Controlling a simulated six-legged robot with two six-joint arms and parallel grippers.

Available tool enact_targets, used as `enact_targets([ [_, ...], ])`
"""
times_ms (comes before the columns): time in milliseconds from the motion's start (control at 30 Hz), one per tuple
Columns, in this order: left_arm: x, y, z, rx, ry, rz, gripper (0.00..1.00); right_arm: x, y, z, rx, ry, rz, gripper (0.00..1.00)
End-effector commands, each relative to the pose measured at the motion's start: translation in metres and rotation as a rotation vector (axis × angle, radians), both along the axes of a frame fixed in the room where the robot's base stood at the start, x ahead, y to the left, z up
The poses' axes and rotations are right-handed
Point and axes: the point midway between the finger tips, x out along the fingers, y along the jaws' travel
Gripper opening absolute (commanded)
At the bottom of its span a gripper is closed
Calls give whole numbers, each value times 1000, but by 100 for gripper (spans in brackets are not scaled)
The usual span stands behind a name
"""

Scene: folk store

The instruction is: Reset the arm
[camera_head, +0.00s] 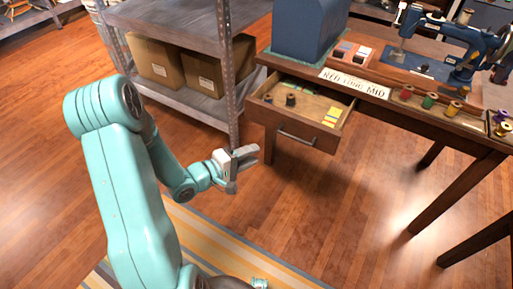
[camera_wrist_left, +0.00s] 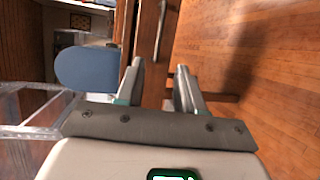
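My left arm (camera_head: 118,165) is teal and reaches in from the lower left in the head view. Its gripper (camera_head: 252,158) is in the air in front of the metal shelf, left of and a little below the open drawer. In the left wrist view the two fingers of the left gripper (camera_wrist_left: 158,85) stand apart with nothing between them. My right gripper is not in view in either picture.
A wooden table (camera_head: 400,107) carries a sewing machine (camera_head: 440,40), a blue case (camera_head: 308,28) and thread spools. Its drawer (camera_head: 312,128) is pulled out. A metal shelf (camera_head: 190,100) holds cardboard boxes (camera_head: 160,62). Wooden floor and a striped rug (camera_head: 215,240) lie below.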

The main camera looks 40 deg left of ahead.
Motion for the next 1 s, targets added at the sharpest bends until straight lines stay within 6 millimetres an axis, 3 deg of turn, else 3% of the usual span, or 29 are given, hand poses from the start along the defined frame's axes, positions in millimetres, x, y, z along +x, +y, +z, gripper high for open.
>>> enact_targets([
  [233, 1, -1, 0, 0, -1, -2, 37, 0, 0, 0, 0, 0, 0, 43],
  [333, 10, -18, 3, -6, -12, -46, 37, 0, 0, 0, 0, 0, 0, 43],
  [367, 15, -29, 2, -16, -14, -75, 37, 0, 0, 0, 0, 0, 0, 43],
  [467, 34, -90, -4, -74, -13, -214, 37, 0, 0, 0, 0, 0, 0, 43],
  [533, 45, -146, -22, -135, 45, -293, 37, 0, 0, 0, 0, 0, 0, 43],
  [600, 46, -196, -54, -102, 158, -350, 37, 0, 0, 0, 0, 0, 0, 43],
  [700, 23, -251, -111, 83, 352, -455, 37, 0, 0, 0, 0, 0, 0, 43],
  [800, -21, -279, -163, 321, 543, -601, 37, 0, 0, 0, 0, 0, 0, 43],
  [900, -61, -281, -193, 499, 682, -740, 37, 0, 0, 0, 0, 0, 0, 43],
  [1000, -92, -272, -209, 613, 777, -865, 37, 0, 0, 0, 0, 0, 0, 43],
])
